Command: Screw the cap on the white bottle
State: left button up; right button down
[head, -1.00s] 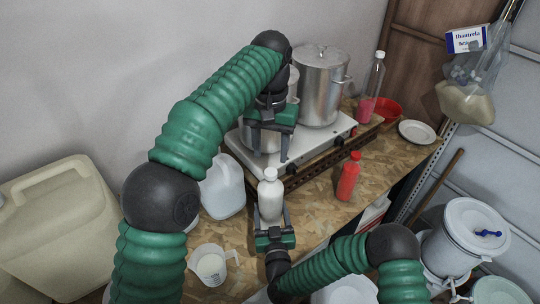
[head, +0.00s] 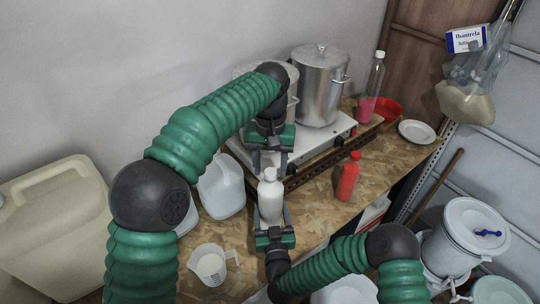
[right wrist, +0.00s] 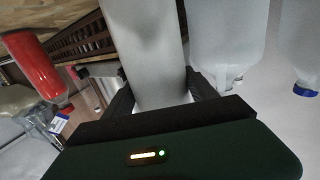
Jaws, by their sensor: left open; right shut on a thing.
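The white bottle (head: 269,205) stands upright over the wooden bench in the head view, with a pale cap-like top (head: 269,174). Whether that top is a loose or threaded cap is too small to tell. My right gripper (head: 271,218) is shut on the lower part of the bottle; the right wrist view shows the bottle (right wrist: 148,50) between its fingers. My left gripper (head: 270,166) points down just above the bottle, its open fingers at either side of the top. Contact between these fingers and the top cannot be made out.
A stove (head: 310,150) with metal pots (head: 320,88) stands behind. A red bottle (head: 348,178) is to the right, a translucent jug (head: 222,188) to the left, and a measuring cup (head: 212,264) at front left.

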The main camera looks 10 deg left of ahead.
pick_arm(q)
jog(key=shift+f, duration=0.25)
jog(key=shift+c, duration=0.2)
grip_shut()
jog(key=shift+o, duration=0.8)
grip_release()
